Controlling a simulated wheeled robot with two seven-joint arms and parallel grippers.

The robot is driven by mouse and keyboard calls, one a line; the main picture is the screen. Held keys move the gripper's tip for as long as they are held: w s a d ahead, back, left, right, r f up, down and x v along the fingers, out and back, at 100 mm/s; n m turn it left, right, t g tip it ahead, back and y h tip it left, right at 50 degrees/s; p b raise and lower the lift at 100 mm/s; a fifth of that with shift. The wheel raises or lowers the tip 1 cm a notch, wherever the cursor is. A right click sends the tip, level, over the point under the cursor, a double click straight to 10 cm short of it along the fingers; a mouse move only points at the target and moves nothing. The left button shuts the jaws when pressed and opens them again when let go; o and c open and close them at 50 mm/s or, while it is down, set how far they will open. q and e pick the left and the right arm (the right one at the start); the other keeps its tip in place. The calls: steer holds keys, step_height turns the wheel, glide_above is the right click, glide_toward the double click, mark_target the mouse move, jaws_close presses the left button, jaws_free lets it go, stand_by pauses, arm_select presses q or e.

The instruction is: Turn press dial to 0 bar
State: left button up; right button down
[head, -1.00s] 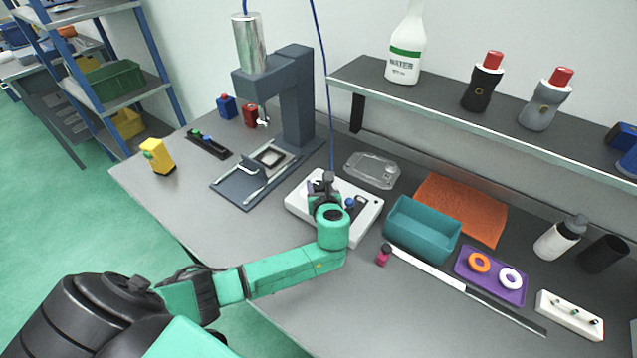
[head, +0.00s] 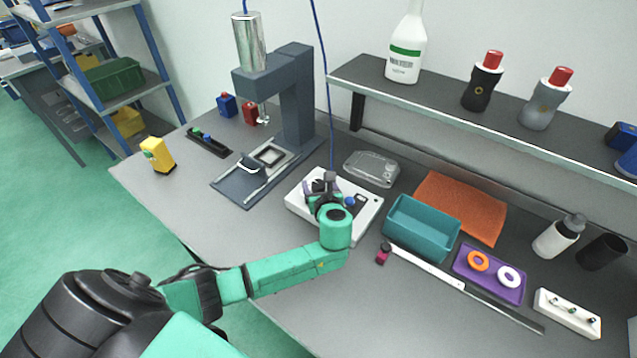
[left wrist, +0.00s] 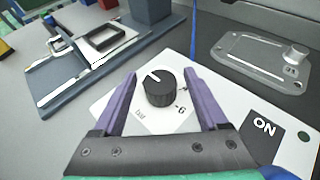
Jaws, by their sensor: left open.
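The press dial (left wrist: 159,88) is a round black knob with a white pointer line toward the upper left in the left wrist view. Its printed scale shows a "-6" at its lower right and small lettering at its lower left. It sits on the white control box (head: 370,212), which also shows in the left wrist view (left wrist: 205,95). My left gripper (head: 325,184) is over the box. Its purple fingers (left wrist: 159,76) are open, one on each side of the dial; contact cannot be told. In the head view the gripper hides the dial. My right gripper is not in view.
The grey press (head: 293,100) stands behind left of the box. A clear plastic part (head: 371,168) lies behind it. A teal bin (head: 424,230) stands close to its right. An "ON" label (left wrist: 264,128) is on the box. A blue cable (head: 325,80) hangs behind.

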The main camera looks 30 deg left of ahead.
arm_select(q)
steer(key=p+v, duration=0.4)
steer(key=r+p+v, duration=0.1)
steer(key=p+v, duration=0.3)
steer(key=v, duration=0.1)
steer(key=shift+r, duration=0.25)
steer(key=s+d, duration=0.2)
steer(key=s+d+p, duration=0.1)
steer(key=shift+s+r, duration=0.3)
steer(key=shift+s, duration=0.1)
